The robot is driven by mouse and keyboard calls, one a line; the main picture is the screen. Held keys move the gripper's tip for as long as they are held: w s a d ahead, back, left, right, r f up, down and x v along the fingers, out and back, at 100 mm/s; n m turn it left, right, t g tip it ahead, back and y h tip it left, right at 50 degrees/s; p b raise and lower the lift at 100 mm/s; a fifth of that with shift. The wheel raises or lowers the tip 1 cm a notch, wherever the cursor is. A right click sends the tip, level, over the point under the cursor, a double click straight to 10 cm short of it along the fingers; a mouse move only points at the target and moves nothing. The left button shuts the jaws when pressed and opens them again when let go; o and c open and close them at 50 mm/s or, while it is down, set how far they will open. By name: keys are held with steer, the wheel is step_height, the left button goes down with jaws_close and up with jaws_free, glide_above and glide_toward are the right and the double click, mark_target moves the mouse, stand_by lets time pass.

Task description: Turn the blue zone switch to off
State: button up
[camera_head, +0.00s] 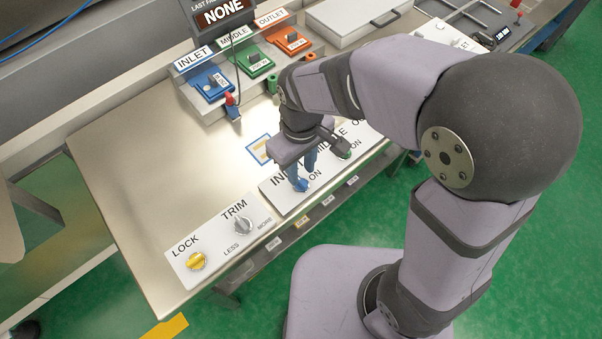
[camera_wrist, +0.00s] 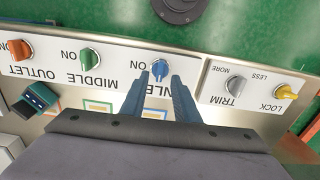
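The blue zone switch (camera_head: 302,185) is a round knob on the white panel by the table's front edge, by the label INLET, with ON printed beside it. It also shows in the wrist view (camera_wrist: 159,68), close to and between my fingertips. My gripper (camera_head: 301,172) points down over this knob with its two blue fingers apart; the wrist view shows the gap between them (camera_wrist: 160,78). I cannot tell whether the fingers touch the knob. Part of the INLET label is hidden by the fingers. Which way the knob points is too small to tell.
A green MIDDLE knob (camera_wrist: 89,58) and an orange OUTLET knob (camera_wrist: 19,49) share the panel. A grey TRIM knob (camera_head: 243,225) and a yellow LOCK knob (camera_head: 196,261) sit on a separate plate. Blue, green and orange units stand at the back. The left tabletop is clear.

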mark_target(301, 180)
steer(key=shift+r+b, duration=0.3)
steer(key=shift+r, duration=1.55)
steer(key=shift+w+a+m, duration=0.3)
steer(key=shift+w+m, duration=0.1)
steer(key=shift+w, duration=0.05)
steer(key=shift+m, duration=0.7)
steer(key=s+d+f, duration=0.1)
steer(key=s+f, duration=0.1)
steer(key=s+d+f, duration=0.1)
steer(key=f, duration=0.1)
steer(key=shift+d, duration=0.3)
steer(key=s+d+f+m, duration=0.1)
steer(key=d+m, duration=0.6)
steer(key=d, duration=0.9)
steer(key=shift+s+f, duration=0.2)
steer(key=shift+s, duration=0.4)
steer(key=shift+d, duration=0.1)
